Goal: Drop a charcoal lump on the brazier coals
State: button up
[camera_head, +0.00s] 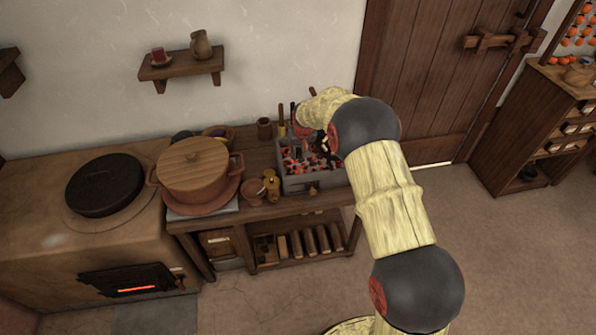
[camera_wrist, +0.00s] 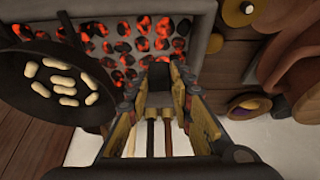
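The brazier (camera_head: 301,185) is a grey box of glowing red and black coals on the wooden bench. In the wrist view, its coals (camera_wrist: 130,45) fill the upper part, inside a grey rim (camera_wrist: 207,40). My gripper (camera_head: 324,147) is over the brazier's back right part, partly hidden by my arm in the head view. In the wrist view, my gripper's fingers (camera_wrist: 161,80) close on a dark, blocky charcoal lump (camera_wrist: 160,74). The lump is in front of the coals there; its exact height above them cannot be told.
A dark pan (camera_wrist: 30,88) with several pale pieces is close beside the brazier in the wrist view. Thin upright handles (camera_wrist: 151,135) show below the fingers. A large lidded pot (camera_head: 195,170) and small brass jars (camera_head: 271,184) stand left of the brazier.

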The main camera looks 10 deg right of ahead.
jog(key=o, duration=0.6)
jog(key=shift+c, duration=0.2)
jog(key=v, duration=1.2)
